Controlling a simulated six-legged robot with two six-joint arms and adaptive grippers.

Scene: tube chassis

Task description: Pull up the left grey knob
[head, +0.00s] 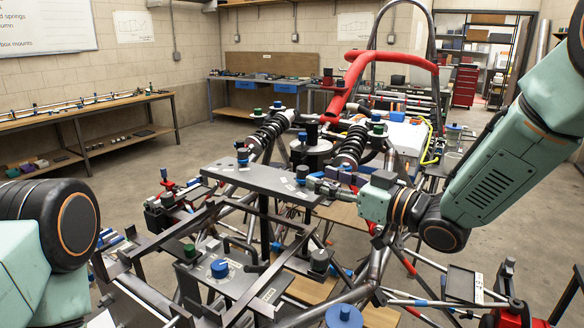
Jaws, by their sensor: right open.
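A tube chassis fills the middle of the head view, with a grey plate (262,181) across it. A small grey knob (302,172) stands on this plate, just left of my right gripper's fingertips. Another grey knob (319,258) stands lower and nearer, right of the middle. I cannot tell for sure which one is the left grey knob. My right gripper (318,186) reaches in from the right, its jaws open and pointing left at the plate's right end. It is small here, and contact with the knob cannot be made out. My left arm shows at the left edge; its gripper is out of view.
A blue knob (219,268) and a green knob (190,251) sit on the nearer plate. A blue-and-green knob (242,155) stands on the grey plate's far left. Black coil springs (268,131) and a red tube (350,85) rise behind. Benches line the walls.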

